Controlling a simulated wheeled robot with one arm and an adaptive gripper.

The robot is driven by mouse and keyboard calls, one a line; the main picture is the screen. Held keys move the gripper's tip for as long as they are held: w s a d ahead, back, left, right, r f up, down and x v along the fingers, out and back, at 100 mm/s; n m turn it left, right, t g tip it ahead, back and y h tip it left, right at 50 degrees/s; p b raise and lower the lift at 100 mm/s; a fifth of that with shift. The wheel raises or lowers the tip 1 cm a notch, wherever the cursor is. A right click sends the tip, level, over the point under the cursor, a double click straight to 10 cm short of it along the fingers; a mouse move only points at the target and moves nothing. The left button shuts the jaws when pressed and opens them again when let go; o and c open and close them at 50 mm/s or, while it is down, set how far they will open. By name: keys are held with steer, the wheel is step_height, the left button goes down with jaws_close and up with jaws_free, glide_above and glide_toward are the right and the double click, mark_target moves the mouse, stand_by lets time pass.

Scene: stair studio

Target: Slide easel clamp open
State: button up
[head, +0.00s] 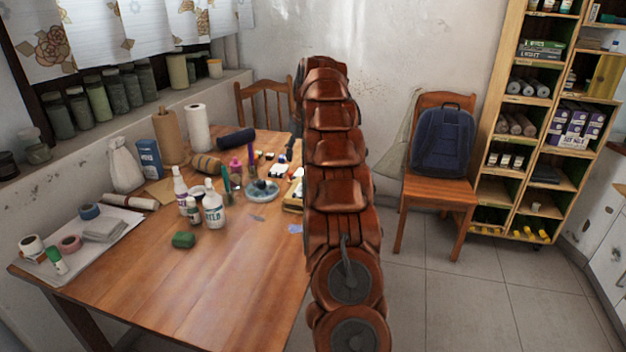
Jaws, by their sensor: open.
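No easel and no easel clamp can be made out in the head view. A tall reddish-brown segmented body, which looks like my own arm, stands upright in the middle of the view and hides what is behind it. My gripper's fingers do not show.
A chair (436,190) with a blue backpack (442,142) stands by the back wall. A shelf unit (487,190) is on the right. The tiled floor (470,300) at front right is clear.

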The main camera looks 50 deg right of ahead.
steer(key=s+d+f+b, duration=0.1)
steer(key=d+f+b, duration=0.1)
steer(key=d+f, duration=0.35)
steer(key=shift+t+h, duration=0.3)
steer(key=shift+w+d+f+p, duration=0.1)
steer(key=shift+w+d+f, duration=0.35)
steer(key=shift+f, duration=0.5)
steer(key=shift+w+d+f+p, duration=0.1)
steer(key=shift+w+d+f, duration=0.4)
steer(key=shift+f, duration=0.45)
steer(key=shift+w+d+f+p, duration=0.1)
steer(key=shift+w+d+f, duration=0.35)
steer(key=shift+f, duration=0.5)
jaws_close()
